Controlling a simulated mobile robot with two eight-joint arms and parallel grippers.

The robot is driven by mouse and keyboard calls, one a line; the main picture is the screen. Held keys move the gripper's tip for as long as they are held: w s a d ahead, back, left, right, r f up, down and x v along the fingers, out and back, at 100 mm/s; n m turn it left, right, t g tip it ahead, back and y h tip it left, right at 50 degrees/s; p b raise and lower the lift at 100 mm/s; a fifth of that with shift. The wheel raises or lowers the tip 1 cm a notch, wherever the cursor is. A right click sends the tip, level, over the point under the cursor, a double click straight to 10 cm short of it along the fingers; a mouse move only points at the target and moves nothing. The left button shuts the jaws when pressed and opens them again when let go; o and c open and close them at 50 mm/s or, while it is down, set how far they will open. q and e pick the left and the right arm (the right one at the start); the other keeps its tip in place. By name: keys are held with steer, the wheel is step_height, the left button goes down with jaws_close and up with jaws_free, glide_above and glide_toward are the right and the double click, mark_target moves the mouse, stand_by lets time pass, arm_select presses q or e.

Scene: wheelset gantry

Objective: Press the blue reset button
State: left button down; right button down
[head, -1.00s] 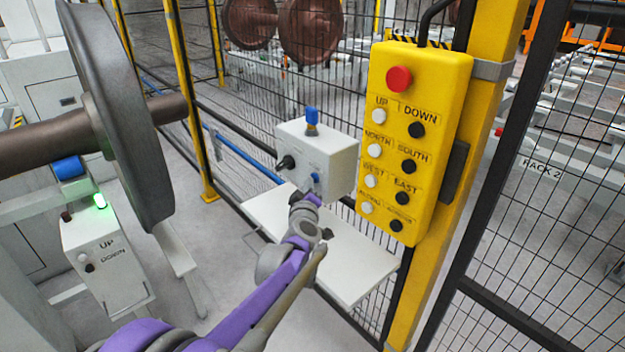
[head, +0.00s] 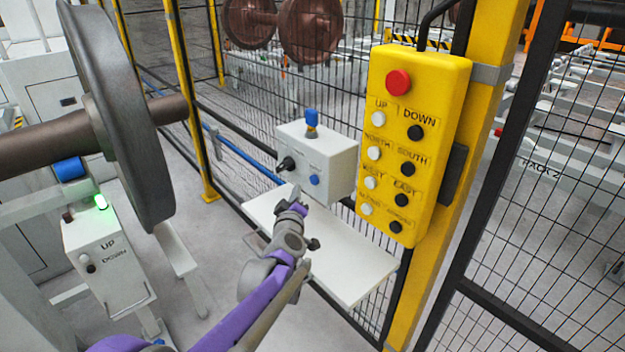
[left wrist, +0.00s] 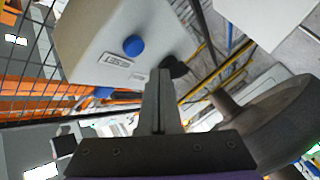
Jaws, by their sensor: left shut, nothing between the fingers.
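The blue reset button (head: 315,180) is on the front face of a white control box (head: 330,160), at its lower right. In the left wrist view the blue button (left wrist: 134,46) shows on the box face above a small label. My left gripper (head: 297,194) is shut and empty. It is just below and left of the button, in front of the box and above the white shelf; in the wrist view its fingertips (left wrist: 158,72) are apart from the button. My right gripper is not in view.
A black knob (head: 286,164) is left of the button, and a blue-topped lamp (head: 311,118) stands on the box. The white shelf (head: 350,262) lies below. A yellow pendant (head: 436,75) hangs at the right. Mesh fence stands behind; a large wheelset (head: 120,120) is at the left.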

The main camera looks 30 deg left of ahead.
arm_select(q)
steer(key=shift+s+a+p, duration=0.2)
steer(key=shift+s, duration=0.35)
steer(key=shift+s+a+p, duration=0.15)
steer(key=shift+s+a, duration=0.05)
steer(key=shift+s, duration=0.3)
steer(key=s+d+f+m+g+h+p, duration=0.1)
steer(key=s+d+m+g+h+p, duration=0.1)
steer(key=s+d+m+h, duration=0.45)
steer(key=s+d+m+g+h+p, duration=0.3)
steer(key=s+d, duration=0.4)
steer(key=d, duration=0.7)
steer(key=s+f+m+g+y+p, duration=0.1)
steer(key=s+f+m+g, duration=0.1)
steer(key=s, duration=0.6)
steer(key=s+d+f+m+g+y+p, duration=0.1)
steer(key=s+f+m+g, duration=0.2)
steer(key=s, duration=0.6)
steer(key=shift+s+d+f+p, duration=0.15)
steer(key=shift+d+f+p, duration=0.2)
steer(key=shift+f, duration=0.45)
